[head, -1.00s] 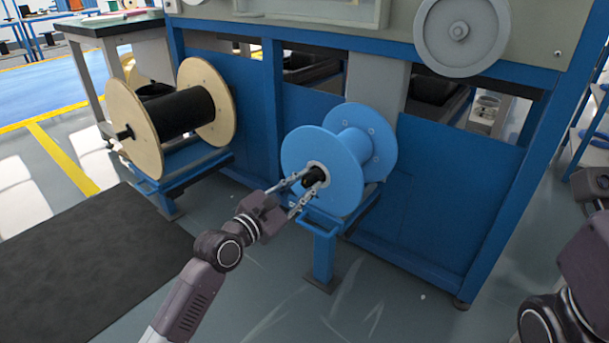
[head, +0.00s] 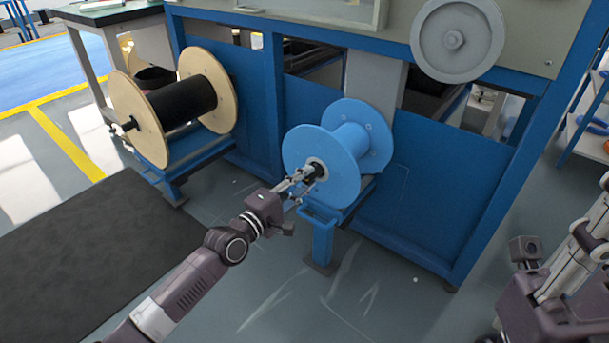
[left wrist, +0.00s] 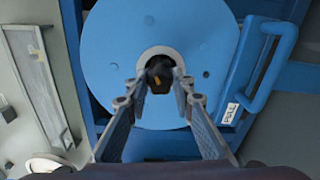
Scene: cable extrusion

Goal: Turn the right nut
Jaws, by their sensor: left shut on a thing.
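The right nut (head: 319,170) is a small dark piece at the hub of the blue spool (head: 308,145), on the side facing me. In the left wrist view the nut (left wrist: 159,79) sits in the middle of the spool's round face, inside a pale ring. My left gripper (head: 311,174) reaches in from the lower left and is shut on the nut, with one finger on each side of it. The fingers partly hide the nut in the head view. My right gripper (head: 575,255) is at the right edge, away from the spool, and partly cut off.
A wooden-sided spool of black cable (head: 182,103) stands on a blue stand at the left. The blue machine frame (head: 440,205) rises behind both spools. A blue handle (left wrist: 270,75) is right of the spool in the left wrist view. A dark mat (head: 95,260) covers the left floor.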

